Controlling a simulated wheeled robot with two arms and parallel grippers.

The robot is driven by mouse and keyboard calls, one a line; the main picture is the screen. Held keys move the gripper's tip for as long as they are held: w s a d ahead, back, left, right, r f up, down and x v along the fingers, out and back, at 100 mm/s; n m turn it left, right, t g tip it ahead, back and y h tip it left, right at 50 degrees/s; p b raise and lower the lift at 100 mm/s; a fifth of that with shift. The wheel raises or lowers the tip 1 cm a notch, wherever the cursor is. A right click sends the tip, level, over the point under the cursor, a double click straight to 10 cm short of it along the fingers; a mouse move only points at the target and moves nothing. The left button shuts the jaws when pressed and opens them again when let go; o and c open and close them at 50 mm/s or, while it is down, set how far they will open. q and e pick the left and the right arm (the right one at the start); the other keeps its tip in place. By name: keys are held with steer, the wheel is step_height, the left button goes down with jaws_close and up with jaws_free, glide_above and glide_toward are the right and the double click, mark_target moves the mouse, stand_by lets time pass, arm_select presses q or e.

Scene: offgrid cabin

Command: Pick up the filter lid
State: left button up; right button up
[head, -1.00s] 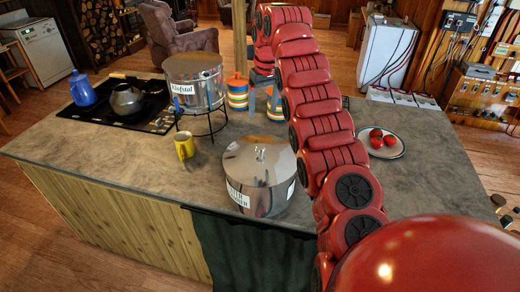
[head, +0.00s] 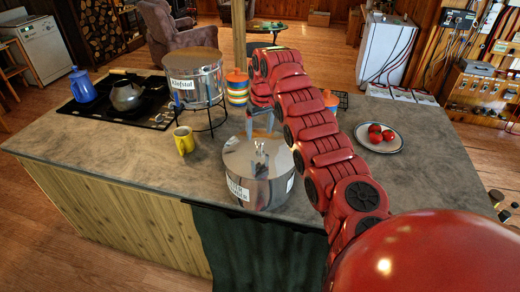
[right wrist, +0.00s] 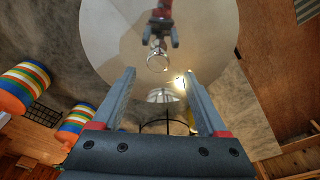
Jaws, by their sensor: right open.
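The filter lid (head: 240,158) is a shiny round metal lid on a wide steel pot (head: 268,195) on the counter. A small metal knob (head: 260,148) stands at its middle. My right gripper (head: 260,132) is open and empty, just above the knob, with its fingers pointing down. In the right wrist view the lid (right wrist: 110,45) fills the upper middle. Its knob (right wrist: 157,58) appears slightly beyond the open fingertips of my right gripper (right wrist: 159,75), roughly centred between them. The lid mirrors my gripper. My left gripper is not in view.
A second steel container (head: 195,85) stands on a wire stand behind left. A yellow mug (head: 183,140), a blue kettle (head: 81,88) and striped canisters (head: 237,90) stand nearby. A plate (head: 396,144) with red fruit lies right of my arm. The counter's front left is clear.

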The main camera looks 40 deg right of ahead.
mark_target(260, 141)
steer(key=shift+d+f, duration=0.1)
step_height(260, 141, down, 4)
steer(key=p, duration=0.4)
steer(key=shift+s, duration=0.1)
steer(key=shift+d+f, duration=0.1)
steer(key=shift+f, duration=0.3)
jaws_close()
